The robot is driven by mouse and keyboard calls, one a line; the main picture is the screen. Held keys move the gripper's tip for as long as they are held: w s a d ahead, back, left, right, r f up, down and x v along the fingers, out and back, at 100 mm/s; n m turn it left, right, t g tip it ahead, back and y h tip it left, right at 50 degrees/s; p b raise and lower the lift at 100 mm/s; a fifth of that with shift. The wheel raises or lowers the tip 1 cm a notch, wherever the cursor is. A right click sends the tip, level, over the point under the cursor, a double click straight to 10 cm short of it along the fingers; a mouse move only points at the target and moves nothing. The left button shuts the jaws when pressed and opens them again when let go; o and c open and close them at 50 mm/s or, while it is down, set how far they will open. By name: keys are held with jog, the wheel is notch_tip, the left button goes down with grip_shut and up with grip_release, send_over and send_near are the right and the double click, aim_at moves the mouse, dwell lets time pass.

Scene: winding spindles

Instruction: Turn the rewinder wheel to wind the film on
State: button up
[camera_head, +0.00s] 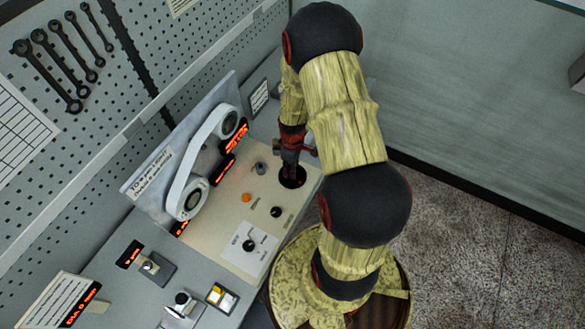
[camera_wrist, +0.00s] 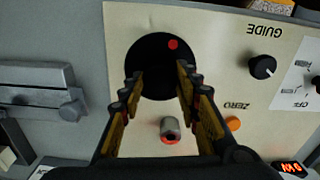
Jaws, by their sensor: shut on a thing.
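The rewinder wheel (camera_wrist: 158,50) is a black disc with a red dot near its upper right edge in the wrist view. It lies on a beige panel (camera_wrist: 220,70). My gripper (camera_wrist: 157,82) has its two fingertips at the near left and right sides of the wheel and is shut on it; the fingertips cover part of its rim. In the head view my gripper (camera_head: 291,168) points down onto the wheel (camera_head: 293,182), partly hiding it. The film (camera_head: 184,165) is a white band running between two reels on the upright board behind the panel.
A grey knob (camera_head: 260,168), an orange button (camera_head: 246,198) and black knobs (camera_head: 276,212) stand on the panel near the wheel. Red displays (camera_head: 226,167) glow by the reels. Small devices (camera_head: 150,267) sit at lower left. A pegboard (camera_head: 95,120) with wrenches rises behind.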

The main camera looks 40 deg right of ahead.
jog(key=c, duration=0.3)
jog(key=shift+m, duration=0.4)
jog(key=m+b, duration=0.1)
jog(key=m, duration=0.4)
jog(key=shift+m, duration=0.3)
jog(key=m+b, duration=0.1)
jog(key=m, duration=0.2)
jog(key=shift+m, duration=2.1)
jog(key=o, duration=1.1)
jog(key=shift+o, duration=0.3)
